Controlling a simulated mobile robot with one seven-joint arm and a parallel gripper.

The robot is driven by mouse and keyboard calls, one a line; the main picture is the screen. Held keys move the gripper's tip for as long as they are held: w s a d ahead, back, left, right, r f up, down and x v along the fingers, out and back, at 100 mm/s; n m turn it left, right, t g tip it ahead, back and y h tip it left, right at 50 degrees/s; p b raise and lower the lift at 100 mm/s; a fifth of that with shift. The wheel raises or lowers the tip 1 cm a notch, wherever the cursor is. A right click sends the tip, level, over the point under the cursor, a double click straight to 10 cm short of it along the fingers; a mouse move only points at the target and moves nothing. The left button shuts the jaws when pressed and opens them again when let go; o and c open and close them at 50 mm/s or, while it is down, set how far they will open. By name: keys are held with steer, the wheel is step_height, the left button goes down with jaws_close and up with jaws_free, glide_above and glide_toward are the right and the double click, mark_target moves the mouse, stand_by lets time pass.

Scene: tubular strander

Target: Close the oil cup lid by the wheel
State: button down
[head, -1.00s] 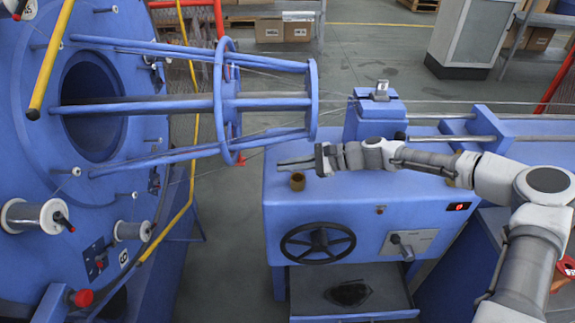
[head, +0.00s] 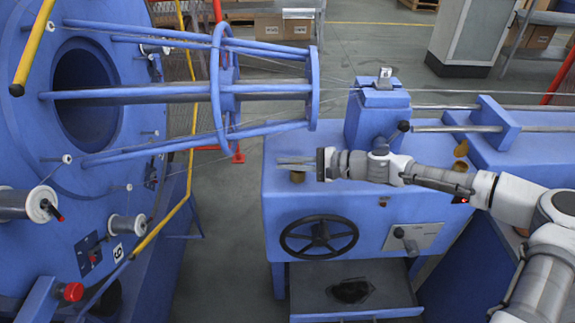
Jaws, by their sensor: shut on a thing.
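A small brass oil cup (head: 298,178) stands on the near left part of the blue machine top, above and behind the black handwheel (head: 319,236). My gripper (head: 284,162) comes in from the right with its fingers pointing left, right over the cup in the head view. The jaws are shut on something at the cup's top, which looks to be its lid. The fingers hide the lid and the cup's upper rim, so the lid's angle cannot be told.
A second brass cup (head: 459,165) with a raised lid (head: 461,148) stands to the right, behind my arm. A blue block (head: 376,120) rises behind my gripper. The strander's rod cage (head: 220,90) is at upper left. A lever panel (head: 412,236) is right of the wheel.

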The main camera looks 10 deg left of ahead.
steer(key=shift+s+f+n+t+y+b, duration=0.25)
steer(key=shift+f+n+y+b, duration=0.2)
steer(key=shift+n+b, duration=0.55)
steer(key=c, duration=1)
jaws_free()
steer(key=shift+d, duration=0.1)
steer(key=d, duration=0.5)
steer(key=s+d+r+p, duration=0.1)
steer(key=d, duration=0.5)
steer(key=s+d+r+p, duration=0.1)
steer(key=d, duration=0.5)
steer(key=shift+r, duration=0.25)
steer(key=shift+o, duration=0.2)
